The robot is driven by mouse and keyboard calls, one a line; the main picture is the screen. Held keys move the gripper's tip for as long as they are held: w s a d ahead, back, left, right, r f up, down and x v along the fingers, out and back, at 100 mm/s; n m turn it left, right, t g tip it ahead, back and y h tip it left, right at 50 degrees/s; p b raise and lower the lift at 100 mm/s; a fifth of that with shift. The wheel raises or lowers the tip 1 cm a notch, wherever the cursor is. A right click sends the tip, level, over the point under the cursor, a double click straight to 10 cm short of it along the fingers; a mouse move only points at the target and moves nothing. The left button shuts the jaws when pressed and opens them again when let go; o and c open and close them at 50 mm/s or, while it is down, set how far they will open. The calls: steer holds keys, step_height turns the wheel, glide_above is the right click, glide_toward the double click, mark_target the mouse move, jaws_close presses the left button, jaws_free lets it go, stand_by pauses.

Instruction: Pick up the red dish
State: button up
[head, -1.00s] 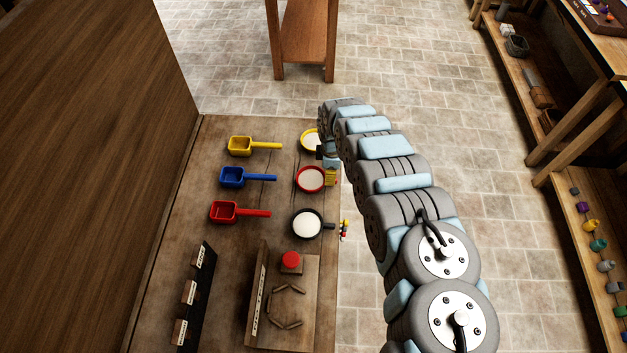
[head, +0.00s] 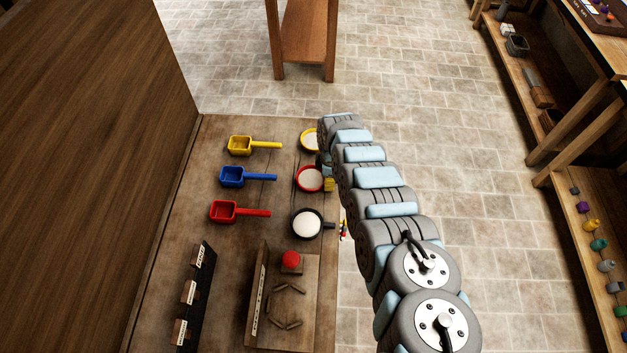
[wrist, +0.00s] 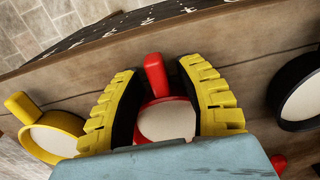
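The red dish (head: 301,187) is round with a pale fill and sits on the wooden table between a yellow dish and a black dish. In the wrist view the red dish (wrist: 167,121) lies between the fingers, its short red handle pointing away toward the table edge. My gripper (wrist: 157,72) is open, with one yellow-and-black finger on each side of the handle and gaps showing on both sides. The near part of the dish is hidden by the pale blue gripper body. In the head view my gripper (head: 328,184) covers the dish's right side.
The yellow dish (head: 307,138) and black dish (head: 306,224) stand close on either side. Yellow (head: 240,146), blue (head: 233,176) and red (head: 224,211) square scoops lie to the left. A wooden tray (head: 306,331) with a red knob is nearer.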

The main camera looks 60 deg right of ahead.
jaws_close()
